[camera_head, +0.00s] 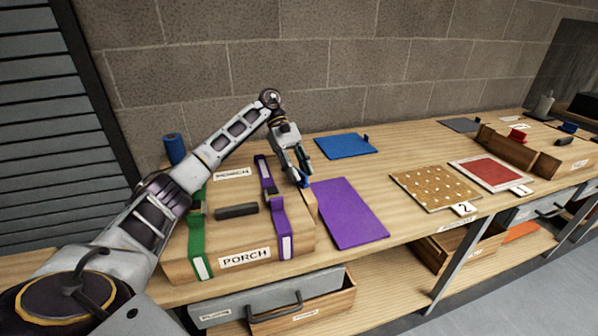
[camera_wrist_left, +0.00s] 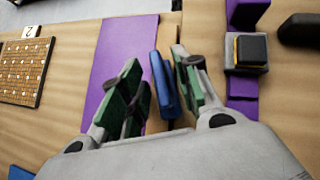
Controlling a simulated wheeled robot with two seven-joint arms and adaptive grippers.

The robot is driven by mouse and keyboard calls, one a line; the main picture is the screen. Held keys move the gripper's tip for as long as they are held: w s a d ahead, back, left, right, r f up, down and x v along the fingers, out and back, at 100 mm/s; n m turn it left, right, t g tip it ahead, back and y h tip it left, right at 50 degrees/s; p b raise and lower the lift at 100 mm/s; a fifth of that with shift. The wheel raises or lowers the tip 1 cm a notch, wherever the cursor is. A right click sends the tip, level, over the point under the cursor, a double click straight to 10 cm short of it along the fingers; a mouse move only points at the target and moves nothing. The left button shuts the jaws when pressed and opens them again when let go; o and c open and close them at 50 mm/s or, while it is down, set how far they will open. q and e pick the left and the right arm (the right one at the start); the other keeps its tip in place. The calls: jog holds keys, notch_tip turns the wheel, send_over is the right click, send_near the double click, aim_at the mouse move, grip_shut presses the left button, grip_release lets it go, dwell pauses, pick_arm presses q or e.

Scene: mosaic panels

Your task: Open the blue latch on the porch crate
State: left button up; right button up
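The porch crate (camera_head: 223,231) is a wooden box with a dark handle (camera_head: 236,211), PORCH labels, a green strap (camera_head: 197,239) and a purple strap (camera_head: 280,230). The blue latch (camera_wrist_left: 164,86) is on the crate's right side; in the head view only a small blue part (camera_head: 305,182) shows beneath my gripper. My left gripper (camera_head: 303,176) points down there. In the left wrist view its green-padded fingers (camera_wrist_left: 160,92) are apart, one on each side of the blue latch, the right finger closer to it. I cannot tell whether they touch it. My right gripper is out of view.
A purple mat (camera_head: 348,212) lies right of the crate, a blue panel (camera_head: 345,146) behind it. A dotted mosaic panel (camera_head: 434,187) and a red panel (camera_head: 490,173) lie further right. A blue cylinder (camera_head: 174,148) stands back left. The block wall is behind the bench.

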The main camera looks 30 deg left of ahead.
pick_arm(q)
jog(key=shift+r, duration=0.1)
jog(key=shift+w+a, duration=0.1)
jog(key=v, duration=0.9)
jog(key=shift+a+r, duration=0.2)
jog(key=shift+r, duration=0.15)
dwell(1.2)
jog(key=shift+w+a+r, duration=0.2)
jog(key=shift+r, duration=0.05)
jog(key=shift+w+a+r, duration=0.15)
jog(key=shift+a+r, duration=0.15)
jog(key=shift+a, duration=0.05)
jog(key=shift+a+r, duration=0.1)
dwell(0.9)
